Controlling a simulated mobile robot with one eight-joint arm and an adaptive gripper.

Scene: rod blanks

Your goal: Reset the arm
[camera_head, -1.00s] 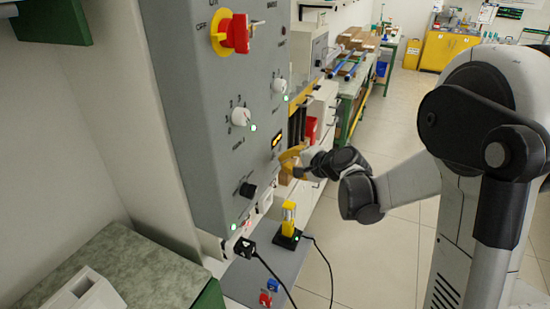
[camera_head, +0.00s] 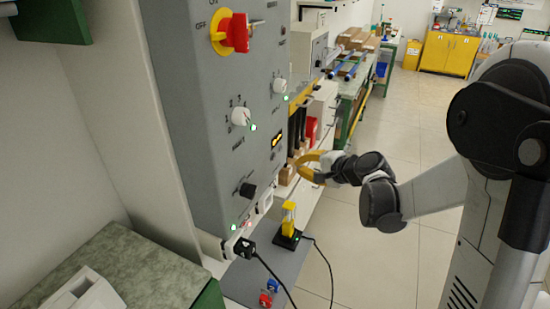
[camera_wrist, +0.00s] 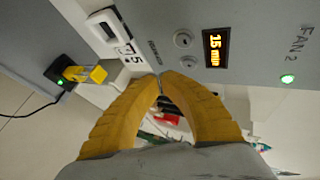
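My gripper (camera_head: 304,165) has yellow fingers and is just right of the grey control panel's edge, beside small wooden blocks (camera_head: 285,176). In the wrist view, the two curved yellow fingers (camera_wrist: 161,77) lean together and their tips meet or nearly meet. Nothing shows held between them. My arm reaches in from the right of the head view. The exact gap between the gripper and the blocks cannot be told.
The grey panel (camera_head: 205,110) has a red-and-yellow switch (camera_head: 232,33) and white knobs. A yellow-topped device (camera_head: 288,218) with a cable stands below. A green bench (camera_head: 352,85) stands behind. Open floor (camera_head: 390,150) lies to the right.

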